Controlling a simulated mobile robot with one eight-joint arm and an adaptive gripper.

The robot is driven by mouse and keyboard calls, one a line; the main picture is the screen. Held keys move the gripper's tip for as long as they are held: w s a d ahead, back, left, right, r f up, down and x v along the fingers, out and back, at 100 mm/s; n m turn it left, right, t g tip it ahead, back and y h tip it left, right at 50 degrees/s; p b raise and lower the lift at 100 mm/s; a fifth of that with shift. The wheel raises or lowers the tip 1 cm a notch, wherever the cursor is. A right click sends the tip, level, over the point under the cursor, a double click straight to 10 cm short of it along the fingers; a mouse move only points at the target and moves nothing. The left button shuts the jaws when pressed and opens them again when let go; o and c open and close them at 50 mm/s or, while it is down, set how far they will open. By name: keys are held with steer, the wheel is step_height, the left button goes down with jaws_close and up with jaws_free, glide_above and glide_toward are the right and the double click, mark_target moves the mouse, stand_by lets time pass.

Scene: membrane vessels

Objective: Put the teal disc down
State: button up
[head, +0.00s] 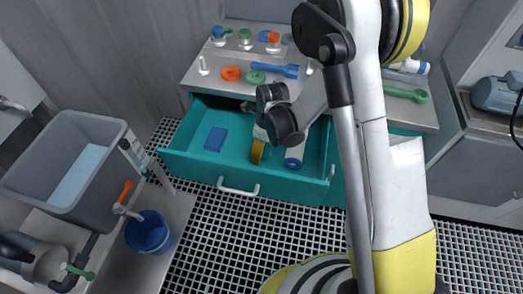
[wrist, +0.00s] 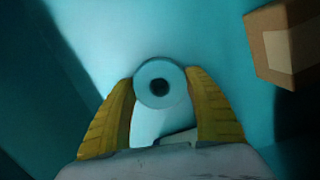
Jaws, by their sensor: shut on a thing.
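The teal disc (wrist: 160,83), a pale ring with a dark centre hole, sits between the two yellow fingertips of my gripper (wrist: 160,100) in the wrist view. My gripper is shut on it. In the head view my gripper (head: 258,152) reaches down into the open teal drawer (head: 190,158). The disc cannot be made out there. Teal surfaces of the drawer lie behind the disc in the wrist view; the gap beneath it is hard to judge.
A blue block (head: 215,138) lies at the drawer's left, and a white cylinder with a blue end (head: 294,159) lies right of my gripper. A tan box (wrist: 284,42) shows in the wrist view. The worktop above holds an orange ring (head: 230,73) and a blue tool (head: 275,69).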

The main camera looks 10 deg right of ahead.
steer(key=shift+f, duration=0.1)
steer(key=o, duration=1.2)
